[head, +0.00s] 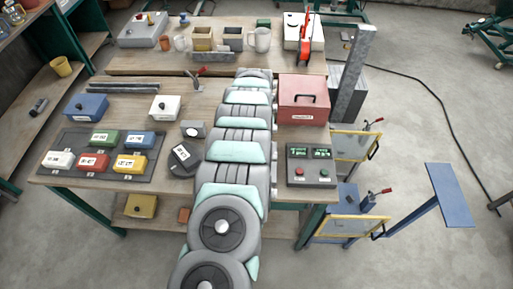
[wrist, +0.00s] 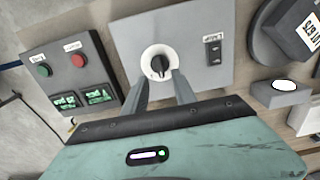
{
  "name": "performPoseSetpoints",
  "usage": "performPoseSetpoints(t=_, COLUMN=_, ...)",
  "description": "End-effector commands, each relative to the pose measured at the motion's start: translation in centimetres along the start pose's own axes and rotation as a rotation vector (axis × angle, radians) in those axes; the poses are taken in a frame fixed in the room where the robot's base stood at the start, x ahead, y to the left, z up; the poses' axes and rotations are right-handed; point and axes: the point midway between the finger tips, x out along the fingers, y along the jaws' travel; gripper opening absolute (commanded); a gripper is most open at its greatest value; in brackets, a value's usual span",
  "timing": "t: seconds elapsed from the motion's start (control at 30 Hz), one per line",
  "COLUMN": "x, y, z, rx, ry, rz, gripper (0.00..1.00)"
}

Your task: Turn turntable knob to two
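The knob (wrist: 158,66) is a black pointer on a round white dial, set in a light grey panel (wrist: 205,20) in the wrist view. Its pointer lies roughly along the picture's vertical, and the dial marks are too small to read. My gripper (wrist: 161,78) has its two grey fingers apart, with a gap between them. The fingertips are at the dial's lower edge, one to each side of the knob. I cannot tell whether they touch it. In the head view my arm covers the knob and its panel.
On the same panel is a dark rocker switch (wrist: 213,50). A dark box with red and green buttons and green displays (head: 311,165) stands right of my arm.

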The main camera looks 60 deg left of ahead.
Motion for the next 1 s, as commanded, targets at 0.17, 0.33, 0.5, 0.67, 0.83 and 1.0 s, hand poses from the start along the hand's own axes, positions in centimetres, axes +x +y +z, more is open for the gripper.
performPoseSetpoints(t=0.17, x=-2.3, y=0.2, z=0.0, rx=0.002, ry=0.002, rz=0.002, gripper=0.33)
performPoseSetpoints(t=0.33, x=-3.8, y=0.1, z=-0.1, rx=0.0, ry=0.003, rz=0.002, gripper=0.33)
performPoseSetpoints(t=0.5, x=-4.2, y=0.1, z=0.0, rx=0.0, ry=0.001, rz=0.002, gripper=0.33)
performPoseSetpoints(t=0.67, x=-4.2, y=0.0, z=0.0, rx=0.0, ry=0.0, rz=0.001, gripper=0.33)
performPoseSetpoints(t=0.83, x=-4.2, y=0.1, z=0.0, rx=0.0, ry=0.0, rz=0.001, gripper=0.33)
performPoseSetpoints(t=1.0, x=-4.2, y=0.1, z=0.0, rx=0.001, ry=0.0, rz=0.001, gripper=0.33)
